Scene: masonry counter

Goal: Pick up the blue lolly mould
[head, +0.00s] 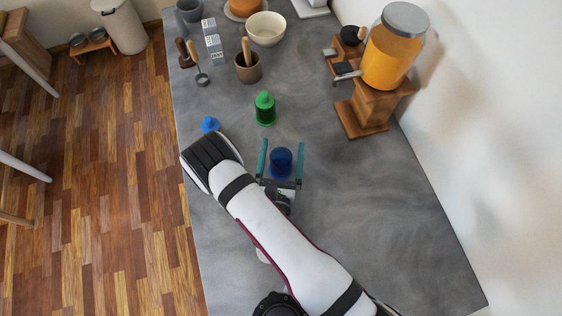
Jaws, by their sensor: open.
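My gripper (283,143) is open, with its two teal fingers pointing away from me. A dark blue, rounded cup-like thing (281,159) shows between the fingers, with a gap on each side. I cannot tell its height against the fingers. A brighter blue piece with a knobbed top (210,124) shows to the left, just beyond my arm, which may hide its lower part. Its top resembles the cap of the green lolly mould (265,108), which stands upright beyond the gripper. I cannot tell for sure which blue thing is the blue lolly mould.
A juice dispenser on a wooden stand (368,112) is at right, near the wall. Farther back are a brown pot (248,71), a cream bowl (266,30) and small utensils. The grey counter (400,230) is bare at right; its left edge drops to the floor.

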